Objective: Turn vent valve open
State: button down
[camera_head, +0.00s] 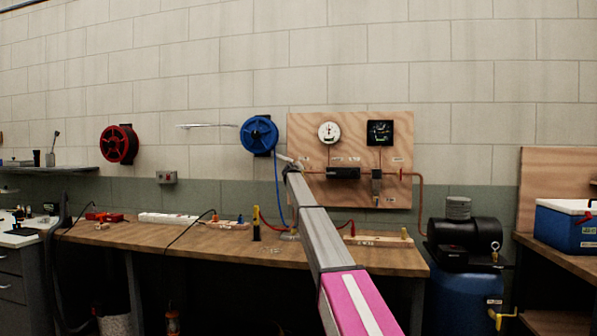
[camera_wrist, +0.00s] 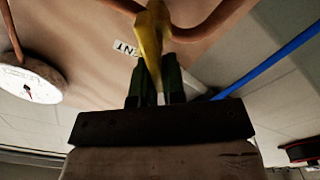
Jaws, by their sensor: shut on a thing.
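The vent valve's yellow lever (camera_wrist: 151,38) shows at the top middle of the wrist view, on a copper pipe (camera_wrist: 205,28). My gripper (camera_wrist: 156,72) has its dark green fingers on either side of the lever's free end, shut on it. A white label (camera_wrist: 127,47), partly hidden by a finger, shows the letters "ENT" beside the lever. In the head view my gripper (camera_head: 290,163) is at the left edge of the plywood panel (camera_head: 350,205), and my arm covers most of it. I cannot make out the yellow lever in the head view.
A white gauge (camera_head: 329,132) and a black gauge (camera_head: 380,132) sit on the panel. A blue hose reel (camera_head: 259,135) hangs close to my gripper's left, its blue hose (camera_wrist: 270,60) passing nearby. The workbench (camera_head: 180,236) below holds cables and strips.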

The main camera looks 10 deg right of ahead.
jog(key=n, duration=0.3)
jog(key=f+n, duration=0.1)
jog(key=shift+a+n, duration=0.3)
jog(key=shift+w+a+f+n, duration=0.1)
jog(key=shift+f+n, duration=0.15)
jog(key=shift+n, duration=1)
jog(key=shift+f+n, duration=0.2)
jog(key=shift+n, duration=1.05)
jog(key=c, duration=1.2)
grip_release()
jog(key=v, duration=1)
jog(key=shift+s+a, duration=0.15)
jog(key=shift+s, duration=0.25)
